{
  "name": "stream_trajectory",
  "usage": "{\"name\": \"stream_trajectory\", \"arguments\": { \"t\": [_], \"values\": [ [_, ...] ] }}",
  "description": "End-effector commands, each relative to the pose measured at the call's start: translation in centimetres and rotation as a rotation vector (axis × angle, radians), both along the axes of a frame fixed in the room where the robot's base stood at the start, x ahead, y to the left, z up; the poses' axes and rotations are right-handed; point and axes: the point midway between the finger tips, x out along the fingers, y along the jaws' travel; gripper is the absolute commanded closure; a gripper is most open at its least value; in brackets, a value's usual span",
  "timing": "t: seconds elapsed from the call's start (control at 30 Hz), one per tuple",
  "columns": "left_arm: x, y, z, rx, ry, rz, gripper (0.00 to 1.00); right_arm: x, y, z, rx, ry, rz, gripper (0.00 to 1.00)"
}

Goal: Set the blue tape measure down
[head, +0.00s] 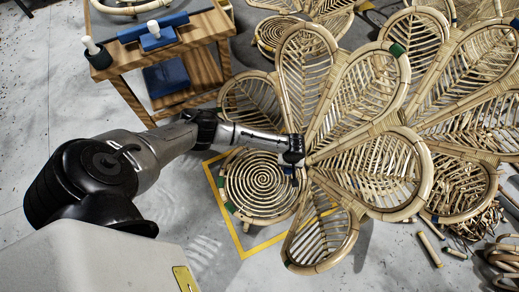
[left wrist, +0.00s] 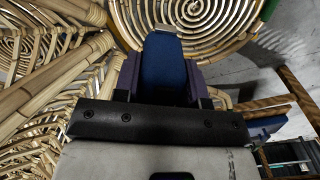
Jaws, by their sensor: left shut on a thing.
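My left gripper (head: 292,164) is over the round spiral-woven rattan seat's right side in the head view, among the petal-shaped panels. In the left wrist view its two purple-grey fingers are shut on the blue tape measure (left wrist: 162,66), a dark blue block with a pale end. In the head view only a small blue bit of it shows under the gripper. The spiral seat (head: 262,185) also shows beyond the tape measure in the left wrist view (left wrist: 215,20). I cannot tell whether the tape measure touches anything below. My right gripper is not in view.
A wooden cart (head: 205,30) with blue tools and a white-handled tool stands at the upper left. Rattan petal panels (head: 380,170) fill the centre and right. Yellow tape (head: 236,243) marks the floor. Loose rattan pieces (head: 430,248) lie at the lower right. Grey floor at lower centre is clear.

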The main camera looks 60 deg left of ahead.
Motion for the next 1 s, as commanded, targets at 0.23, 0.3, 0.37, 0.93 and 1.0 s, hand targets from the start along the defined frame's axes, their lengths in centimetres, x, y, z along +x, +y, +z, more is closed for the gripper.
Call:
{"name": "stream_trajectory", "arguments": {
  "t": [0.23, 0.3, 0.37, 0.93, 1.0],
  "values": [
    [-6.1, 3.3, -10.5, 0.001, 0.004, 0.103, 0.93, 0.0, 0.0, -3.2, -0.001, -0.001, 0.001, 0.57],
    [-7.4, 3.9, -12.2, 0.001, 0.002, 0.119, 0.93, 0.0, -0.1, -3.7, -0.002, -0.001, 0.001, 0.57],
    [-8.4, 4.3, -13.3, 0.000, 0.001, 0.130, 0.93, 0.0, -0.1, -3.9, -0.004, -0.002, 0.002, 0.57],
    [-8.3, 12.0, -20.6, 0.002, -0.004, 0.153, 0.93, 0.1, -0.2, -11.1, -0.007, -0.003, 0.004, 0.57],
    [-8.0, 13.2, -21.3, 0.003, -0.004, 0.153, 0.93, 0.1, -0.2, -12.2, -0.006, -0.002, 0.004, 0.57]
  ]
}}
